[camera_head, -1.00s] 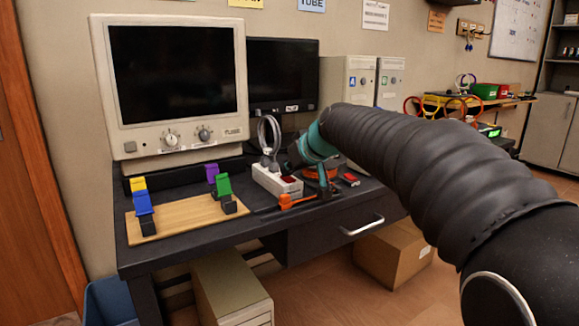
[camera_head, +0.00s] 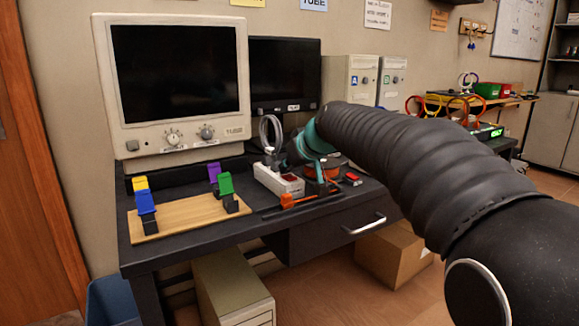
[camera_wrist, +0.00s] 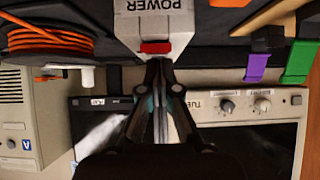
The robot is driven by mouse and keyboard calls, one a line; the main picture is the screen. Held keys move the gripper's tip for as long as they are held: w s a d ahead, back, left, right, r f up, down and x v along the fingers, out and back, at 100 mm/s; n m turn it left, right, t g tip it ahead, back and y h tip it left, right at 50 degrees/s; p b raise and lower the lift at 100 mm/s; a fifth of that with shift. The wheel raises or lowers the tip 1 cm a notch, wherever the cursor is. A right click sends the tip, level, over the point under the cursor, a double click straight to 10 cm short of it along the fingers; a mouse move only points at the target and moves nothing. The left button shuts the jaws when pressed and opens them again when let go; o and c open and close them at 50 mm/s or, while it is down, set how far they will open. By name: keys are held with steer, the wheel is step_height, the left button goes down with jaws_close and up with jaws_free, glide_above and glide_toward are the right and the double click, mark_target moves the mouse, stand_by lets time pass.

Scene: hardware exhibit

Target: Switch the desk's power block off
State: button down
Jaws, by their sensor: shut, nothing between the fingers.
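The power block (camera_head: 279,182) is a white strip lying on the dark desk, with a red switch (camera_head: 290,178) on top. In the wrist view the block (camera_wrist: 178,22) shows its "POWER" label, and the red switch (camera_wrist: 156,47) sits at its near end. My gripper (camera_wrist: 157,66) is shut and empty, its fingertips just short of the switch in that picture. Whether they touch it I cannot tell. In the head view my wrist hangs over the desk just right of the block, and the fingertips are hard to make out.
An orange cable spool (camera_wrist: 45,42) is beside the block. An orange-handled tool (camera_head: 300,200) and a red item (camera_head: 352,179) lie near the front edge. A wooden board (camera_head: 178,217) with coloured clips is left. Monitors (camera_head: 175,80) stand behind.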

mark_target(286, 175)
steer(key=shift+r, duration=0.1)
steer(key=r, duration=0.1)
steer(key=r+p, duration=0.2)
steer(key=r, duration=0.1)
steer(key=shift+w+a, duration=0.15)
steer(key=shift+w, duration=0.1)
steer(key=w+r+v, duration=0.1)
steer(key=v, duration=0.8)
steer(key=shift+s+a+r, duration=0.15)
steer(key=shift+a+r, duration=0.1)
steer(key=shift+r, duration=0.35)
